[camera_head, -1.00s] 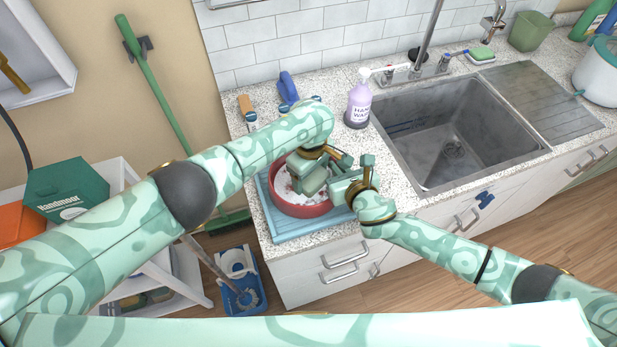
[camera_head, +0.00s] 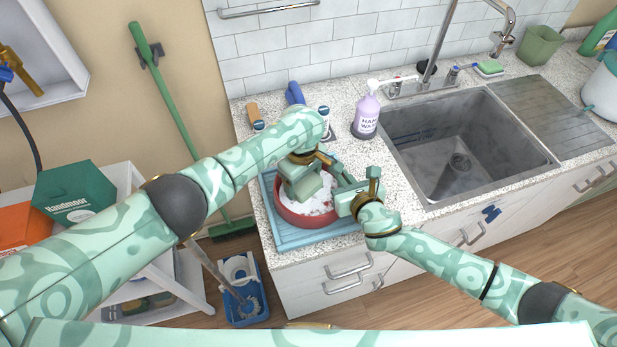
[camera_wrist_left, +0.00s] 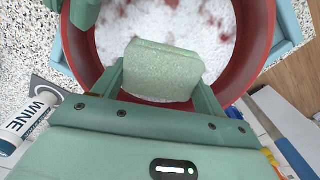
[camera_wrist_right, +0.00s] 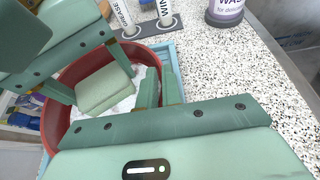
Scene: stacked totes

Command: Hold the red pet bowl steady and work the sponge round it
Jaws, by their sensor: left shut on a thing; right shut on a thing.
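The red pet bowl (camera_head: 294,219) stands on a blue mat (camera_head: 275,236) at the counter's front left. White suds (camera_head: 319,201) cover much of its inside. My left gripper (camera_head: 300,188) reaches down into the bowl, shut on the pale green sponge (camera_wrist_left: 160,70). The sponge is over the suds; its underside is hidden. In the right wrist view the sponge (camera_wrist_right: 104,90) shows inside the bowl. My right gripper (camera_head: 347,197) is shut on the bowl's right rim, with the wall between its fingers in the right wrist view (camera_wrist_right: 158,90).
A purple hand-wash bottle (camera_head: 367,117) stands behind, beside the sink (camera_head: 430,165). Labelled bottles (camera_wrist_right: 125,18) stand behind the mat. A green broom (camera_head: 170,105) leans on the left wall, and a blue bucket (camera_head: 243,305) is on the floor. The two grippers are close together.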

